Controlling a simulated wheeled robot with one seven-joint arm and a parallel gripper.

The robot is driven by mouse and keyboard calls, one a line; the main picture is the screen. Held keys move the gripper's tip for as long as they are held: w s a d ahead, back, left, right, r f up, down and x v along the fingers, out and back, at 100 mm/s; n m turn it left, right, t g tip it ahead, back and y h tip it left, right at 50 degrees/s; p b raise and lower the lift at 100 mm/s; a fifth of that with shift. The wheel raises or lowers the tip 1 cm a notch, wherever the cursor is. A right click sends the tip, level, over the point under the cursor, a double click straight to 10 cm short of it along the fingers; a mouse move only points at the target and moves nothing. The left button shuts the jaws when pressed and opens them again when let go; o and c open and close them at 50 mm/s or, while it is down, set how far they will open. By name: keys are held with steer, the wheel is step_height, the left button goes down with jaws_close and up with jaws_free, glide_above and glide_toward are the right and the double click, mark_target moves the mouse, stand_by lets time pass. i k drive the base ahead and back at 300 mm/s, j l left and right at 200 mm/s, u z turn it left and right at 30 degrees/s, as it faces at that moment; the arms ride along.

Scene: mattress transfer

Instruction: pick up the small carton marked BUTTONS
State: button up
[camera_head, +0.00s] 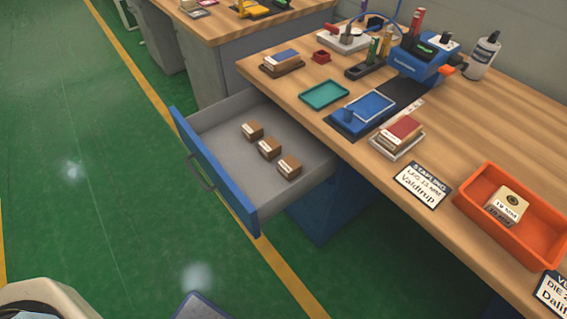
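Three small brown cartons with pale labels lie in a row in the open drawer: a far one (252,130), a middle one (269,148) and a near one (288,167). Their labels are too small to read, so I cannot tell which is marked BUTTONS. The drawer (215,119) is grey inside with a blue front, and is pulled out from under the wooden desk. Another small carton (510,202) with a dark round mark sits in an orange tray (513,240) on the desk; its print is not clearly legible. My gripper is not in view.
A second desk (215,25) stands behind. The green floor (120,200) left of the drawer is clear.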

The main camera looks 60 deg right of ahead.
mark_target(289, 168)
steer(key=i+l+z, duration=0.2)
steer(key=i+z, duration=0.55)
steer(key=i+l, duration=0.05)
